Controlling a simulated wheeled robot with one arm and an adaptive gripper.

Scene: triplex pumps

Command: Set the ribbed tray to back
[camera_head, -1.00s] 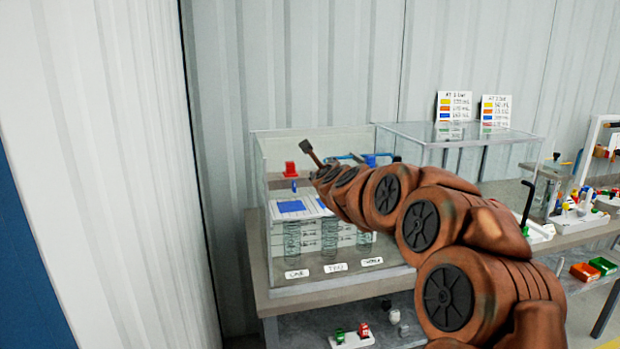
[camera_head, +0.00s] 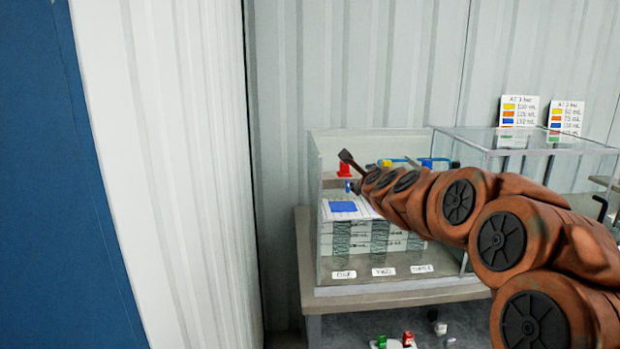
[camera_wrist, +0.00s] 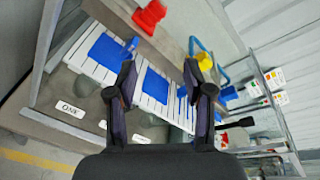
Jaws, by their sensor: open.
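A white, slatted surface (camera_wrist: 101,72) with blue patches, the only ribbed thing I make out, runs across the wrist view; I cannot tell if it is one tray or several. In the head view, white stacked pieces (camera_head: 340,243) with a blue square (camera_head: 343,207) on top stand in a clear-walled case (camera_head: 330,275). My gripper (camera_wrist: 160,75) is open, with its two dark fingers apart over the slatted surface and nothing visibly held. A blue patch (camera_wrist: 154,86) shows between the fingers. In the head view my arm hides the case's right part and most of the gripper.
A red block (camera_wrist: 150,15) stands behind the slats, with blue and yellow parts (camera_wrist: 205,62) to its right. Label cards, one reading ONE (camera_wrist: 70,109), lie along the case's front. A second glass case (camera_head: 500,145) adjoins at right. A white wall (camera_head: 165,170) is close at left.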

